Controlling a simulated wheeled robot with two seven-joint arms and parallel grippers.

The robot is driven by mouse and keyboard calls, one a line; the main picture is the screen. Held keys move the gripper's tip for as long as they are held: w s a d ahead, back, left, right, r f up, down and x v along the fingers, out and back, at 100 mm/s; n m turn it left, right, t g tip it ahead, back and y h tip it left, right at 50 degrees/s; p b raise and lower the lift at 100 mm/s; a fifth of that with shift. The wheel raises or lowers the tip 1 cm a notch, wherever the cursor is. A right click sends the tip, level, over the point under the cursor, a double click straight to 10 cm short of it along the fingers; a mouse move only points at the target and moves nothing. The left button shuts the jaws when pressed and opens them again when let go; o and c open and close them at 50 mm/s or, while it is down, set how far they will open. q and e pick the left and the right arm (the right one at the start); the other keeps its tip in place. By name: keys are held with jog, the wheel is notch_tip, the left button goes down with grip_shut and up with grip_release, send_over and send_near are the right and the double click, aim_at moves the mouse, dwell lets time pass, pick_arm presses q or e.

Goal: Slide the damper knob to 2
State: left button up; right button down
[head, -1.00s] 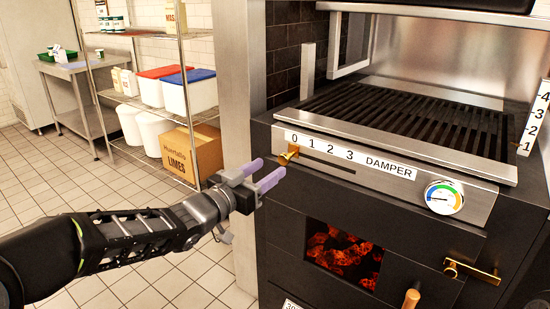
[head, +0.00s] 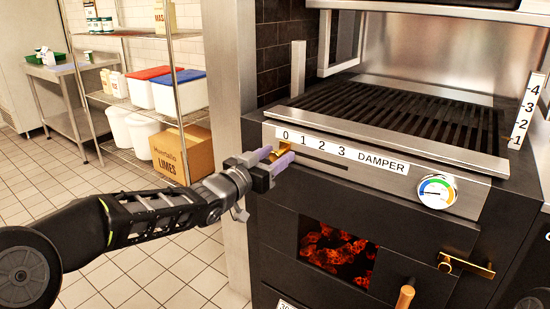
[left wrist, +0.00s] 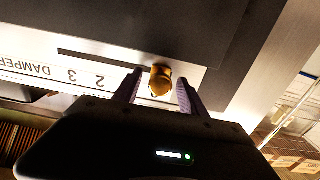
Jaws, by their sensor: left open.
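The brass damper knob (head: 281,148) sits at the left end of its slot, under the 0 on the damper scale (head: 340,153). The slot (head: 320,162) runs right from it under 1, 2 and 3. My left gripper (head: 273,160) is open at the knob, with its lilac fingers partly covering it in the head view. In the left wrist view the knob (left wrist: 160,80) stands between the two spread fingertips (left wrist: 160,88), with a gap visible on each side. My right gripper is not in view.
Below the panel, a firebox window (head: 338,255) shows glowing coals. A brass latch (head: 466,265) and a round gauge (head: 437,191) are at the right of the front. The grill grate (head: 400,115) lies above. A wire shelf (head: 150,100) stands to the left, behind my arm.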

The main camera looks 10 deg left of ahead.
pick_arm(q)
jog(key=shift+c, duration=0.3)
grip_shut()
dwell(1.1)
